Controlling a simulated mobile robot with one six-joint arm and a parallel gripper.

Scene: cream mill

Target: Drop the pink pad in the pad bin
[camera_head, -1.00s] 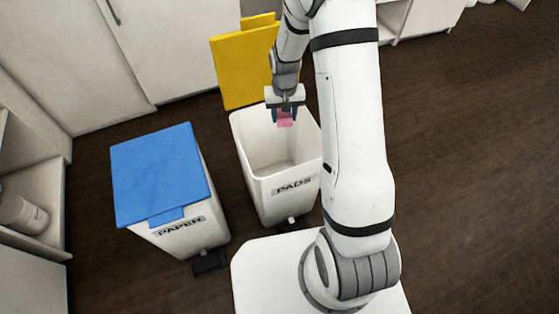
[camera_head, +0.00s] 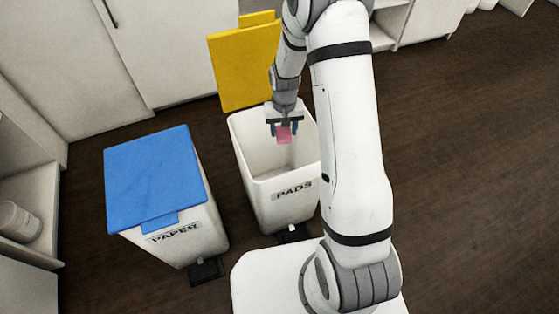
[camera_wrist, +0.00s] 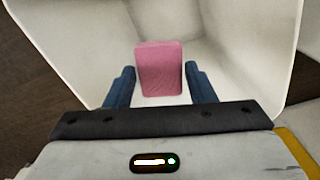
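The pink pad (camera_head: 284,135) is in the air inside the mouth of the white pad bin (camera_head: 240,150), which is labelled PADS. My gripper (camera_head: 284,130) is over the bin mouth, pointing down. In the wrist view my gripper (camera_wrist: 159,75) is open, with a narrow gap between each blue finger and the pad (camera_wrist: 160,70). The pad is between and just beyond the fingertips, seemingly loose. The white bin walls (camera_wrist: 75,40) surround it in that view. The bin's yellow lid (camera_head: 240,70) stands open behind. My arm hides part of the bin's right side.
A white PAPER bin (camera_head: 205,225) with a shut blue lid (camera_head: 155,180) stands to the left. White cabinets (camera_head: 170,50) are behind and an open shelf (camera_head: 25,190) is at the left. The dark floor (camera_head: 460,170) on the right is clear.

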